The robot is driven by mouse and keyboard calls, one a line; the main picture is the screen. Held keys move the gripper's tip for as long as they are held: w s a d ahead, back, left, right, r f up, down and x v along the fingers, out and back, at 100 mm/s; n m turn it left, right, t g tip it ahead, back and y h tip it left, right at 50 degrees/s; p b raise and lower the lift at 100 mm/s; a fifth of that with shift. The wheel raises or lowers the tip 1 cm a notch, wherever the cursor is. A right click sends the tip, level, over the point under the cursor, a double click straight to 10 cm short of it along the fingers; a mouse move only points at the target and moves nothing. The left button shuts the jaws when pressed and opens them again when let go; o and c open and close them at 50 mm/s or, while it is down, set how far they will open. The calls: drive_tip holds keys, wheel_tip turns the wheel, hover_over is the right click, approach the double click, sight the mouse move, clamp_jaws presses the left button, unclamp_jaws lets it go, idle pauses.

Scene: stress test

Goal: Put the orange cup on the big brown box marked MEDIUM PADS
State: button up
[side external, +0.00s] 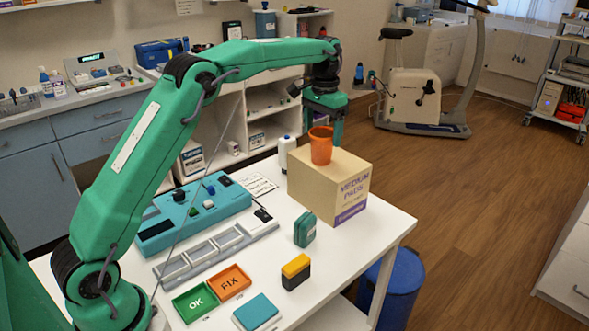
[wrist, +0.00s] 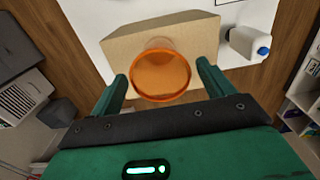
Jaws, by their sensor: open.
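The orange cup (side external: 320,147) is upright and appears to stand on top of the big brown box (side external: 352,196) marked MEDIUM PADS, toward the back of its top face. My gripper (side external: 325,122) is just behind the cup, pointing down. In the wrist view, the cup (wrist: 161,76) lies between the two spread green fingers of my gripper (wrist: 161,71), with a gap on each side. The box (wrist: 160,34) shows beyond the cup there. The cup's base is hidden in the wrist view.
A white bottle (side external: 287,154) stands beside the box; it also shows in the wrist view (wrist: 248,44). The white table (side external: 375,233) also holds a teal device (side external: 195,213), orange and green trays, a small green case (side external: 304,229) and a yellow-black block (side external: 296,271).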

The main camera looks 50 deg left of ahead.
wheel_tip(320, 180, up, 9)
drive_tip(key=shift+r, duration=0.15)
idle(0.5)
idle(0.7)
drive_tip(key=s+d+r+t, duration=0.2)
drive_tip(key=s+r, duration=0.1)
drive_tip(key=s, duration=0.6)
drive_tip(key=s+d+r+t, duration=0.1)
drive_tip(key=s+d+r, duration=0.15)
drive_tip(key=s, duration=0.65)
drive_tip(key=s+f+t, duration=0.1)
drive_tip(key=s+f, duration=0.5)
drive_tip(key=s, duration=0.3)
drive_tip(key=s+d+f+t, duration=0.1)
drive_tip(key=s+f, duration=0.4)
drive_tip(key=s, duration=0.4)
drive_tip(key=shift+d+f+t, duration=0.25)
drive_tip(key=shift+f+t, duration=0.05)
drive_tip(key=shift+f, duration=0.1)
